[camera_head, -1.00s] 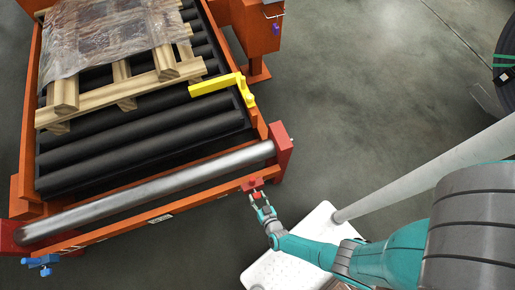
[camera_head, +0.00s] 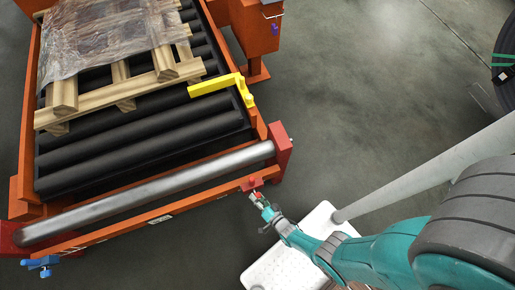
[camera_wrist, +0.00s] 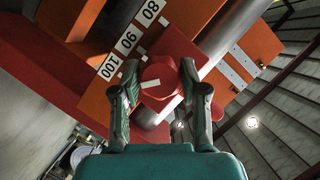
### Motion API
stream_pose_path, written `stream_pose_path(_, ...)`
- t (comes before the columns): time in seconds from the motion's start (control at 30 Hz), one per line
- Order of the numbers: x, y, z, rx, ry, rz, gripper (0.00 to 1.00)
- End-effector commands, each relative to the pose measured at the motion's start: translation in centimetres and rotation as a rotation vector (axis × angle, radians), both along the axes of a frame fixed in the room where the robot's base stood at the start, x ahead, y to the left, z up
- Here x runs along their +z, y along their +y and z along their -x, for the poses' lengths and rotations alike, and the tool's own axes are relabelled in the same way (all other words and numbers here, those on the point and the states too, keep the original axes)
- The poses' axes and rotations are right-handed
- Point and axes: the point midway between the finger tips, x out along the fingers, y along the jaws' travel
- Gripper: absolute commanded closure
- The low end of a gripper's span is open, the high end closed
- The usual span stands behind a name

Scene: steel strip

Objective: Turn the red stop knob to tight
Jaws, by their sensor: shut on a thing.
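The red stop knob (camera_wrist: 160,82) has a white mark on its face, and it sits between my two fingers in the wrist view. My gripper (camera_wrist: 157,88) is shut on it, one finger on each side. In the head view my gripper (camera_head: 257,198) is at the front rail of the roller conveyor, by a small red block (camera_head: 251,183). The knob is mostly hidden by my fingers in the head view. In the wrist view a scale with the numbers 80, 90 and 100 (camera_wrist: 129,40) runs up beside the knob.
The orange conveyor frame (camera_head: 100,237) carries black rollers and a wrapped wooden pallet (camera_head: 105,45). A yellow arm (camera_head: 216,85) stands at its right corner. A steel roller (camera_head: 150,190) runs along the front. A blue knob (camera_head: 40,262) is at lower left.

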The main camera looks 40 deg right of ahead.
Motion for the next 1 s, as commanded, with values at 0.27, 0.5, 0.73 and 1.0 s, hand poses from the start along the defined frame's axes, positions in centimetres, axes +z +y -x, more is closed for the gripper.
stream_pose_path(0.27, -0.01, -0.09, 0.03, -0.003, -0.021, -0.063, 0.91)
stream_pose_path(0.5, -0.03, -0.08, 0.05, -0.002, -0.032, -0.096, 0.91)
stream_pose_path(0.73, -0.02, -0.11, 0.07, -0.004, -0.037, -0.113, 0.91)
stream_pose_path(1.0, 0.04, -0.11, 0.04, -0.004, -0.04, -0.116, 0.91)
